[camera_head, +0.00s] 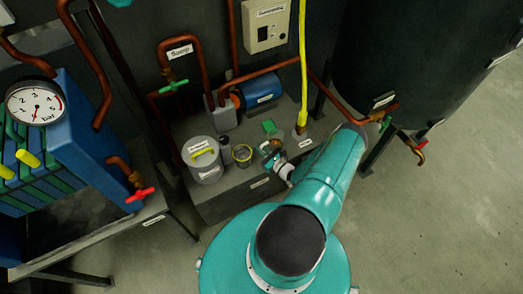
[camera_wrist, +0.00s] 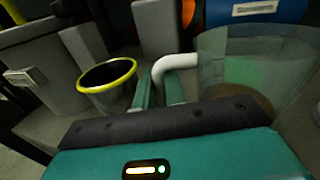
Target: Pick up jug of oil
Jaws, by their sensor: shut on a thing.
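The jug of oil (camera_wrist: 255,65) is a clear vessel with a white handle and a brownish layer low inside. It fills the right of the wrist view. My gripper (camera_wrist: 164,92) has its two teal fingers shut on the white handle, left of the jug's body. In the head view my gripper (camera_head: 276,160) is over the low grey bench, with the jug small and partly hidden by my arm. I cannot tell whether the jug's base touches the bench.
A yellow-rimmed container (camera_wrist: 105,77) stands left of my gripper, and a lidded grey canister (camera_head: 203,165) stands beyond it. A blue motor (camera_head: 262,88), copper pipes and a yellow vertical hose (camera_head: 302,60) are behind. A dark tank (camera_head: 410,60) stands right; open floor lies right.

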